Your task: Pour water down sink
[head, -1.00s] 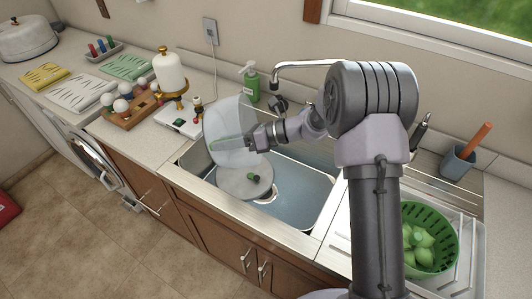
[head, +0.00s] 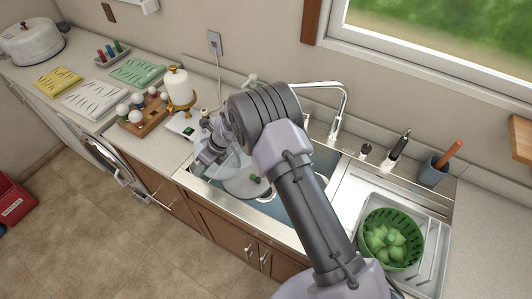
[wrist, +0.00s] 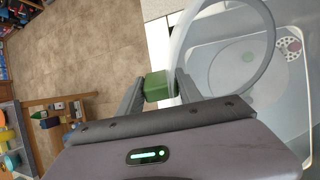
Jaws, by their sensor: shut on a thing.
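My gripper (wrist: 158,90) is shut on the green handle (wrist: 157,84) of a clear pot. The clear pot (wrist: 180,50) is see-through, with a round rim, and is over the left part of the sink. In the head view my arm hides much of the pot (head: 232,163). The sink (head: 296,207) has a blue-grey basin, and its drain (wrist: 291,47) shows in the wrist view. A grey round lid (head: 240,188) with a green knob lies in the sink, below the pot. I cannot tell whether water is in the pot.
The faucet (head: 345,105) curves over the sink's back edge. At right, a green colander (head: 368,222) stands on the drainboard and a blue cup (head: 433,170) behind it. Left of the sink are a white and gold dispenser (head: 177,85) and a wooden rack (head: 135,124).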

